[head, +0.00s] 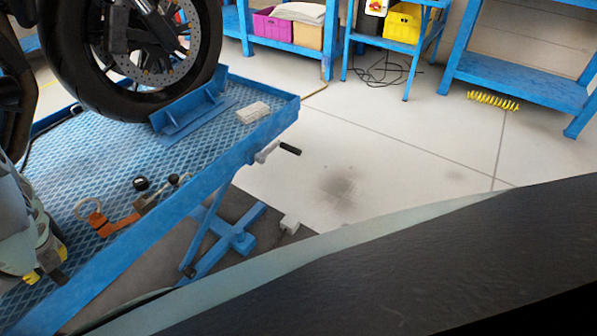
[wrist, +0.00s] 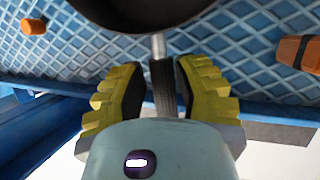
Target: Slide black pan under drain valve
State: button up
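The black pan (wrist: 150,8) shows in the wrist view as a dark rounded underside or rim at the top edge, over the blue tread plate. A short metal neck joins it to a black handle (wrist: 163,88) that points toward my gripper (wrist: 158,66). The yellow fingers stand on both sides of the handle, with a narrow gap at the left finger; the right finger is very close to it. In the head view my gripper is partly seen at the lower left edge (head: 52,268). I cannot make out the pan or the drain valve in the head view.
A blue lift table (head: 90,180) carries a motorcycle wheel (head: 130,50) in a blue chock (head: 190,108). An orange tool (head: 97,220), small dark-knobbed parts and a white block (head: 252,112) lie on it. Blue shelving (head: 520,80) stands behind open floor (head: 400,150).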

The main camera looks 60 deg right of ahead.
jog(key=o, duration=0.3)
jog(key=shift+o, duration=0.2)
